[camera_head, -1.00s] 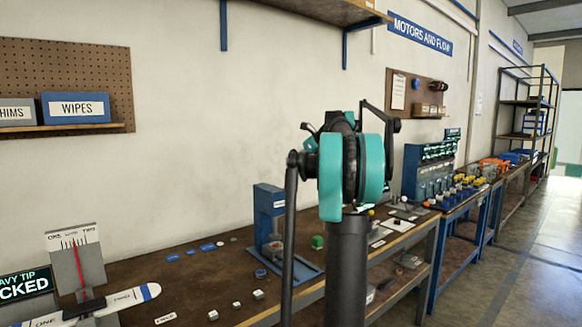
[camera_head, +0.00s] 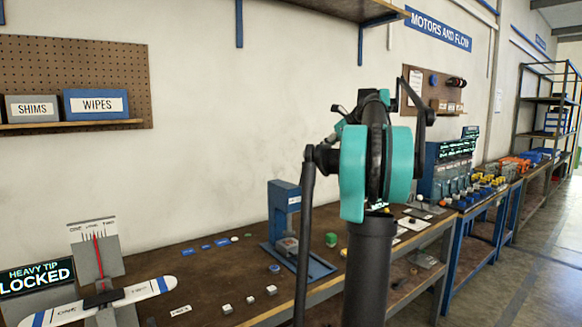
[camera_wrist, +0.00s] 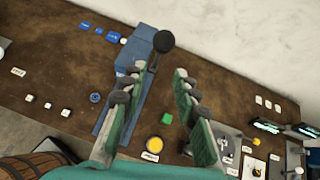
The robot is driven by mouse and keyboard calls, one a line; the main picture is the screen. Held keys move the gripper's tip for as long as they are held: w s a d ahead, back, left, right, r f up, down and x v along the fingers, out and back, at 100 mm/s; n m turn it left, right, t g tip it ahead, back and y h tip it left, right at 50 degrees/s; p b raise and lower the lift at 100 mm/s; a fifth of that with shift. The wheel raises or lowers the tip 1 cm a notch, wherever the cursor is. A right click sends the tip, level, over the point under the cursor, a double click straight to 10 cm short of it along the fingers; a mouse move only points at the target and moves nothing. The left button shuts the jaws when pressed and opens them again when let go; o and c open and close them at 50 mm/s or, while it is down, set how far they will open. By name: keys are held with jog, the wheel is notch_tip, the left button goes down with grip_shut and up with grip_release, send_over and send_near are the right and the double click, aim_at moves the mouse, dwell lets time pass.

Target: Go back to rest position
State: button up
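My gripper (camera_wrist: 162,102) shows in the wrist view with its two green-padded fingers spread apart and nothing between them. In the head view my folded arm with teal covers stands in the middle, and the gripper's fingertips cannot be made out there.
A balance with a white beam (camera_head: 150,288) stands at the left beside a sign reading LOCKED (camera_head: 36,277). Small white cubes (camera_head: 250,299) and blue pieces lie on the bench (camera_head: 200,265). A wall shelf (camera_head: 340,12) hangs above. Open floor (camera_head: 500,290) lies at the right.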

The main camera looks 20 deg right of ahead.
jog(key=s+a+f+n+g+h, duration=0.1)
jog(key=s+a+f+n, duration=0.4)
jog(key=f, duration=0.4)
jog(key=s+a+f+n+g, duration=0.1)
jog(key=s+a+f+n, duration=0.4)
jog(key=f, duration=0.3)
jog(key=s+a+f+n+g+h, duration=0.1)
jog(key=s+a+f+n+g, duration=0.15)
jog(key=a+f+n, duration=0.4)
jog(key=s+a+f+n+h, duration=0.1)
jog(key=s+f+n, duration=0.5)
jog(key=s+f, duration=0.6)
jog(key=s+a+f+n+h, duration=0.2)
jog(key=s+a+f+n, duration=0.2)
jog(key=s+f, duration=0.9)
jog(key=s+n, duration=0.1)
jog(key=n, duration=0.2)
jog(key=shift+s+a+f+g, duration=0.15)
jog(key=shift+s+a+g, duration=0.1)
jog(key=shift+a+g, duration=0.1)
